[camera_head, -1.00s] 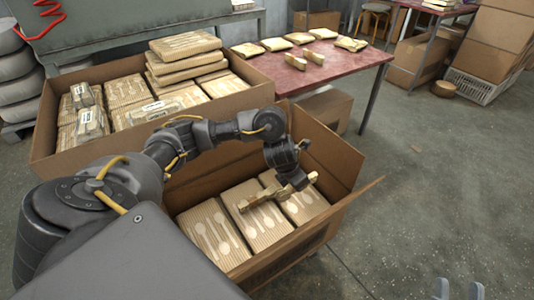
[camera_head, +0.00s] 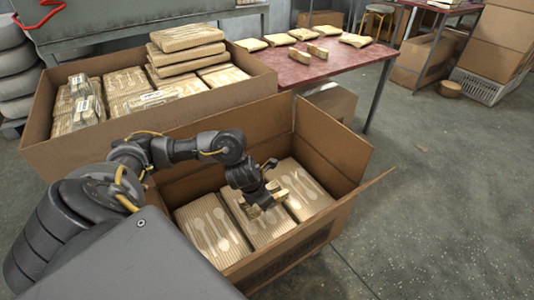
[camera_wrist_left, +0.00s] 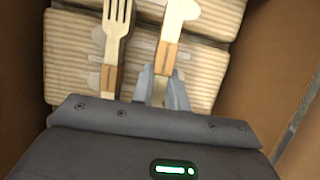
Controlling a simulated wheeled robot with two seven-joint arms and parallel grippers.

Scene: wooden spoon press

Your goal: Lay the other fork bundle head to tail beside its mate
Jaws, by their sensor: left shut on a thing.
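My left gripper (camera_wrist_left: 161,88) is shut on a wooden bundle (camera_wrist_left: 178,18) with a paper band; its rounded handle end points up in the left wrist view. Its mate, a fork bundle (camera_wrist_left: 117,25), lies at left with tines up and its own band. The two run side by side, head to tail, with a narrow gap. In the head view my left gripper (camera_head: 262,204) is low inside the open cardboard box (camera_head: 335,142), over corrugated packs (camera_head: 211,230) printed with cutlery shapes. The gripper and wrist partly hide both bundles there. Whether the held bundle touches the packs is unclear.
The box's walls and raised flaps surround my left gripper. A larger carton (camera_head: 245,92) of packs stands behind at left. A red table (camera_head: 345,62) behind holds two small wooden bundles (camera_head: 299,65) and several paper packs. Floor (camera_head: 450,210) is open at right.

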